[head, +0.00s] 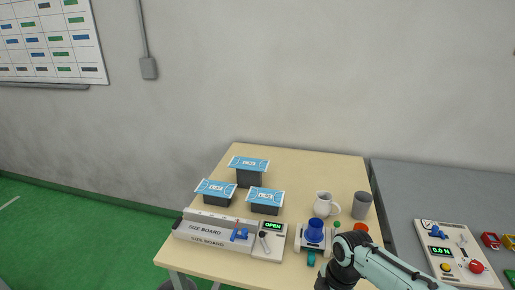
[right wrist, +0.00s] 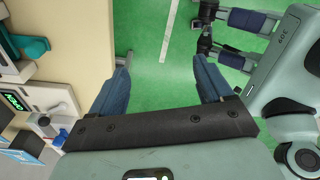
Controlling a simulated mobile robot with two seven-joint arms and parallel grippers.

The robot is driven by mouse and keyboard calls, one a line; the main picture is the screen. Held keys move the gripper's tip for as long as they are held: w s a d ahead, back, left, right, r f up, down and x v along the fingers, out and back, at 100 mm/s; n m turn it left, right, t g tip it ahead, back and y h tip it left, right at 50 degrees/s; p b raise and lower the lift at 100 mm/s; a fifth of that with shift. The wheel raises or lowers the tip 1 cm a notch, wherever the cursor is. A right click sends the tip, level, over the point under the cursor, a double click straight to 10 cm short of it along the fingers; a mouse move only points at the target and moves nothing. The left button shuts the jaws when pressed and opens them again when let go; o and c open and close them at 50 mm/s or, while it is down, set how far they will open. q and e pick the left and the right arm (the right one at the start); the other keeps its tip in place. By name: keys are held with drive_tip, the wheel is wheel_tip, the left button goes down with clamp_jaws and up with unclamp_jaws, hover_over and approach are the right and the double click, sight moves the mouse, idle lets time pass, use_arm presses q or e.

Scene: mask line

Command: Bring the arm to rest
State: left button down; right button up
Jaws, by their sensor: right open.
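My right arm (head: 385,265) comes into the head view from the lower right. Its dark wrist joint is at the front right of the wooden table (head: 300,165), and the hand is cut off by the bottom edge. In the right wrist view my right gripper (right wrist: 163,60) is open. Its two blue fingers stand wide apart with only green floor seen between them, beside the table edge. My left gripper does not show in the head view, and I cannot make it out in the right wrist view.
A size board (head: 205,240), several blue-topped boxes (head: 250,164), a white jug (head: 323,205), a grey cup (head: 361,206) and a device with a blue knob (head: 315,232) stand on the table. A grey table (head: 420,185) on the right carries a control panel (head: 450,250).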

drive_tip(key=s+a+f+m+g+y, duration=0.1)
drive_tip(key=s+a+f+m+y, duration=0.15)
drive_tip(key=f+m, duration=1.1)
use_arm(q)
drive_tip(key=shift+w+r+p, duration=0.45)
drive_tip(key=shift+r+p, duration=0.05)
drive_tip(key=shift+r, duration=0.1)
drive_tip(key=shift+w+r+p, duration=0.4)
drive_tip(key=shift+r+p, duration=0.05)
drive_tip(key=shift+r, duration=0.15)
use_arm(e)
drive_tip(key=s+a+f+m, duration=0.2)
drive_tip(key=s+f+m, duration=0.8)
drive_tip(key=s+f, duration=1)
drive_tip(key=shift+s+f, duration=0.25)
drive_tip(key=shift+f, duration=0.45)
